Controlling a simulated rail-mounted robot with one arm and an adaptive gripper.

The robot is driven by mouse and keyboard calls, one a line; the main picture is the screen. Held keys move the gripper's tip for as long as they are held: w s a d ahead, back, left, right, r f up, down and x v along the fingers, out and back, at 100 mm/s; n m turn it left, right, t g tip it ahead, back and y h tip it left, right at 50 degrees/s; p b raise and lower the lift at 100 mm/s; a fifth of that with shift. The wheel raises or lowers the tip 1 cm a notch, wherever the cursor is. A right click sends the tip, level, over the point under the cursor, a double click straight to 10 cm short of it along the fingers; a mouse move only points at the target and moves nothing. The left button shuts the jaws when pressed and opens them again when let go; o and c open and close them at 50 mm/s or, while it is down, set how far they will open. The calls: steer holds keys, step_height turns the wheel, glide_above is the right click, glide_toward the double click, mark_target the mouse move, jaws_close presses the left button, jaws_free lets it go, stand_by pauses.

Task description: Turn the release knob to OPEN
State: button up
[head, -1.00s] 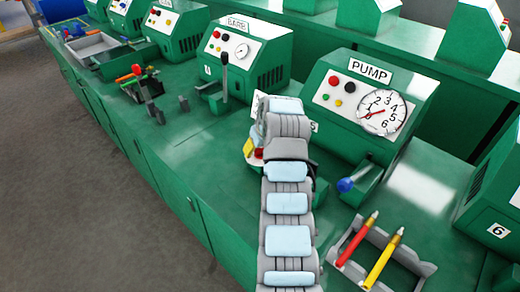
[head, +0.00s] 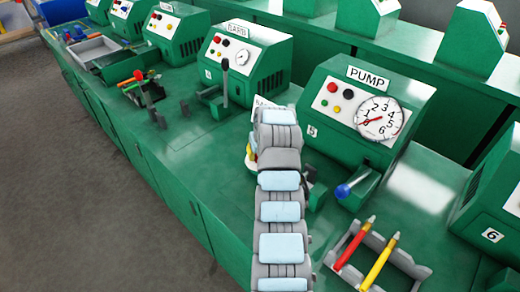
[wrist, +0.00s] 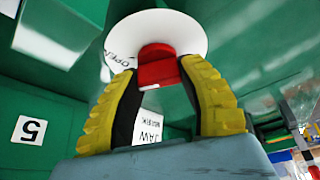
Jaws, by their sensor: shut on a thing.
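The red release knob (wrist: 158,66) sits in the middle of a round white plate (wrist: 185,30) in the wrist view. The word OPEN is printed on the plate, left of the knob. The yellow-padded fingers of my gripper (wrist: 157,80) stand on either side of the knob, shut on it. Part of the knob is hidden by the fingers. In the head view my arm covers the knob, and only a bit of yellow finger (head: 251,156) shows at its left edge.
The green PUMP unit (head: 350,110) with a gauge and a blue-tipped lever (head: 343,190) stands right of my arm. A rack with a red tool (head: 352,247) and a yellow tool (head: 380,262) lies in front. Other green units line the bench to the left.

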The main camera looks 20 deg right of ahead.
steer(key=m+h+p, duration=0.1)
steer(key=m+p, duration=0.1)
steer(key=p, duration=0.1)
steer(key=shift+a+m, duration=0.1)
steer(key=shift+m, duration=0.2)
steer(key=shift+f+m+p, duration=0.1)
steer(key=shift+m+p, duration=0.5)
steer(key=shift+p, duration=0.05)
steer(key=o, duration=1.2)
steer(key=shift+s+r, duration=0.1)
steer(key=shift+r, duration=0.45)
steer(key=shift+v, duration=5.45)
steer(key=shift+a, duration=0.15)
